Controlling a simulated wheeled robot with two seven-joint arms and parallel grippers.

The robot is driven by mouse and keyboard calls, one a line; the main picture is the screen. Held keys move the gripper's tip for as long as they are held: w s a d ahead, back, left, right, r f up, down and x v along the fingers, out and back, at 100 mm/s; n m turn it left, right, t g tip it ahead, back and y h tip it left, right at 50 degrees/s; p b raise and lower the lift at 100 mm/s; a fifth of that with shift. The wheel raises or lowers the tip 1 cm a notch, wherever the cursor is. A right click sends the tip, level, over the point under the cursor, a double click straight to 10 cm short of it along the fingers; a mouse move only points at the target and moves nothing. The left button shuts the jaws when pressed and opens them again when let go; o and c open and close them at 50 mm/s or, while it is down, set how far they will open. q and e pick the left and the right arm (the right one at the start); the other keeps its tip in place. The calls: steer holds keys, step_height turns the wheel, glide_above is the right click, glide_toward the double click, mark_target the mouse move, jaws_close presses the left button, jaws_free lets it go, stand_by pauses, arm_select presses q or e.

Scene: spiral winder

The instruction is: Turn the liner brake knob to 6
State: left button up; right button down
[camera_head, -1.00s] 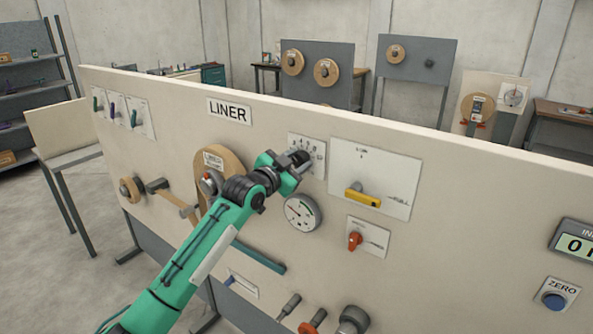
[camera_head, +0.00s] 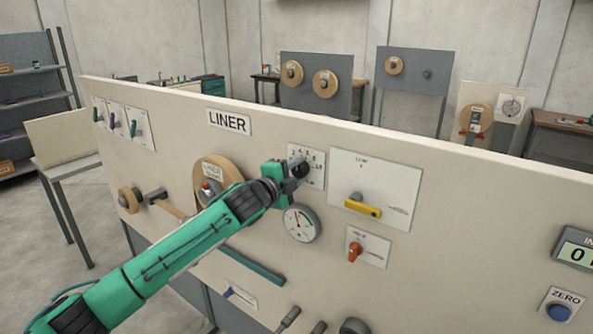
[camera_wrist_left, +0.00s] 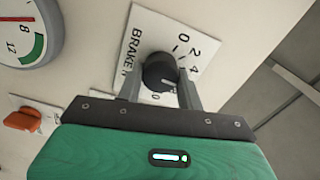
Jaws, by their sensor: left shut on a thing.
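The liner brake knob (camera_wrist_left: 159,72) is dark and round, on a white plate (camera_wrist_left: 147,32) lettered "BRAKE N" with numbers around it. In the left wrist view my left gripper (camera_wrist_left: 160,80) has its two fingers on either side of the knob, shut on it. The knob's mark is small, and I cannot tell which number it points to. In the head view my left gripper (camera_head: 294,171) covers the knob, and part of the plate (camera_head: 312,158) shows around it. My right gripper is not in view.
A round gauge (camera_head: 301,223) sits just below the brake plate. A yellow lever (camera_head: 362,208) and a red knob (camera_head: 354,251) are to its right on the same panel. A liner roll (camera_head: 218,170) is to the left.

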arm_select(q)
steer(key=shift+f+m, duration=0.1)
steer(key=shift+m, duration=0.9)
steer(key=shift+p, duration=0.3)
steer(key=o, duration=1)
steer(key=shift+s, duration=0.1)
